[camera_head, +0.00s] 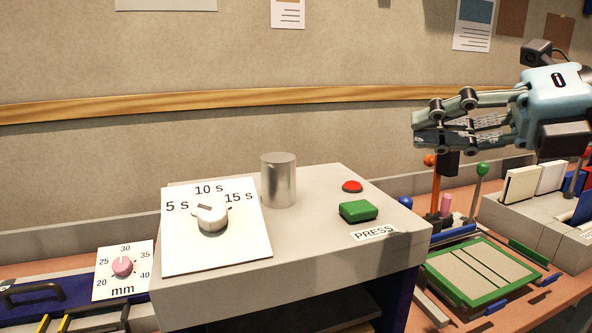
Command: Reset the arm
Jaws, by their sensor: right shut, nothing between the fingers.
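My right gripper (424,129) comes in from the upper right, raised in the air with its fingers pointing left. It is shut and empty. It hangs above and behind the right side of the grey press box (310,236), apart from everything on the bench. My left gripper is out of view. On the box stand a metal cylinder (279,181), a green block-shaped button (358,211) beside the PRESS label, a round red button (352,186), and a white dial (212,217) on a panel marked 5 s, 10 s, 15 s.
A pink dial (122,266) marked in mm sits at the lower left. Right of the box lie a green-framed board (478,271) and upright posts, one with a green ball (482,169). A grey rack (540,232) holds upright panels at the far right. Air left of the gripper is clear.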

